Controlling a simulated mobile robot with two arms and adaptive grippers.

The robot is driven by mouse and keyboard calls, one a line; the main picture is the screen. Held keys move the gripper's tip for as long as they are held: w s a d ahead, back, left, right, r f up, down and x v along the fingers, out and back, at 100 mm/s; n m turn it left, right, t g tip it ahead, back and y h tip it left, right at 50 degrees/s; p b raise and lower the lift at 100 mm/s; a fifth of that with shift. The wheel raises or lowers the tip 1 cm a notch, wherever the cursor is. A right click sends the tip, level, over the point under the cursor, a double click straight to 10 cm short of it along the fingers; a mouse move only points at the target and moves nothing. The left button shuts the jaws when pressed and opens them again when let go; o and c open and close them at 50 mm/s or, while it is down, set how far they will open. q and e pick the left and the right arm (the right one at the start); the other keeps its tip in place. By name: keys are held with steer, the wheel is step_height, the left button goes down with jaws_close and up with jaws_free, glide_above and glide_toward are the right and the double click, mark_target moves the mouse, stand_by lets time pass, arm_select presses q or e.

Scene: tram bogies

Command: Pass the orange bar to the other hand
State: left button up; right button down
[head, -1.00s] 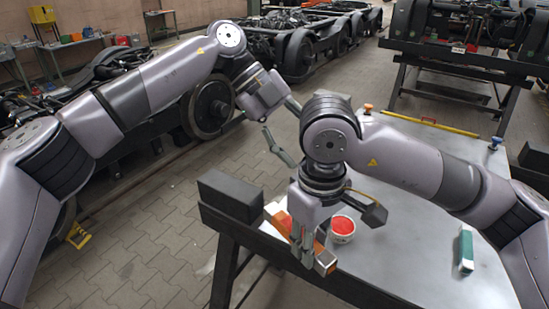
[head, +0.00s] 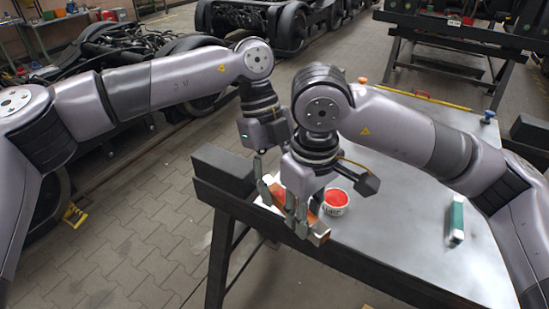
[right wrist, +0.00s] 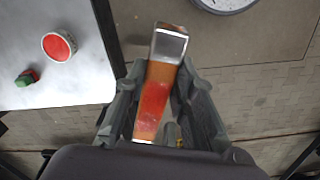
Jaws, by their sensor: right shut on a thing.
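The orange bar (head: 319,232) has a metallic end and is held tilted above the near left corner of the table. My right gripper (head: 301,226) is shut on it. In the right wrist view the bar (right wrist: 155,95) runs between the two fingers, its shiny end pointing away. My left gripper (head: 268,193) points down at the bar's far left end, close beside the right gripper. Its fingers overlap the bar in the head view, so I cannot tell whether they touch it or how wide they stand.
The grey table (head: 400,225) lies beneath and to the right. A white pot with red contents (head: 336,200) stands close behind the bar. A green and white box (head: 457,220) is farther right. A dark block (head: 222,168) sits at the table's left corner.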

arm_select(q)
steer(key=shift+x, duration=0.9)
steer(key=shift+d, duration=0.1)
jaws_close()
arm_select(e)
steer(key=shift+s+a, duration=0.1)
steer(key=shift+a, duration=0.05)
arm_select(q)
steer(key=shift+r, duration=0.1)
arm_select(e)
steer(key=c, duration=1.5)
jaws_free()
steer(key=shift+c, duration=0.2)
steer(key=o, duration=0.3)
steer(key=shift+r, duration=0.1)
